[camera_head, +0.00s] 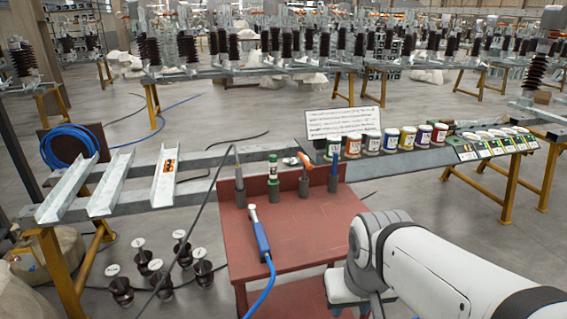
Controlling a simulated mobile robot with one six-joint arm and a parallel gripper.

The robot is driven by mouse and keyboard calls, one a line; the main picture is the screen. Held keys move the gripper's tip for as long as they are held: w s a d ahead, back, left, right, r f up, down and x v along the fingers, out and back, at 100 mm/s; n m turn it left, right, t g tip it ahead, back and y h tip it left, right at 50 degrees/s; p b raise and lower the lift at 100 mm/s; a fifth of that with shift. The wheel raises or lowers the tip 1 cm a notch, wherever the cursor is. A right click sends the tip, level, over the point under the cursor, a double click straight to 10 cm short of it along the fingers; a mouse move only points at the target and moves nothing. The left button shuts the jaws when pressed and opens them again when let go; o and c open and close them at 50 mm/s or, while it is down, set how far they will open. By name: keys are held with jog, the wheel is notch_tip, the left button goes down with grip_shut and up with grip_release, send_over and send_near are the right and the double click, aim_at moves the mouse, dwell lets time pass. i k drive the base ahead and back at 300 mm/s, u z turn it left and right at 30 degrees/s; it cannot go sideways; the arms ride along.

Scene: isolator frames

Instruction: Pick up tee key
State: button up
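A red table (315,235) stands in front of me. Along its back edge several small dark holders carry upright tools. One has an orange top (303,163) that looks like a short cross handle, and it may be the tee key; it is too small to be sure. Beside it stand a green-and-white tool (273,167), a blue tool (333,177) and a thin tool with a pale tip (238,165). My white arm comes in from the lower right and reaches the table's right side. I cannot make out my gripper's fingers, and no held object shows.
A blue-handled tool with a hose (260,236) lies on the table's left part. Behind, a row of coloured cans (390,140) and a white sign (342,121) stand on a steel beam. Metal channels (112,183) lie at left. Insulators (120,287) stand on the floor.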

aim_at(306, 163)
jog(key=z, duration=0.05)
jog(key=i, duration=1)
jog(key=u, duration=0.05)
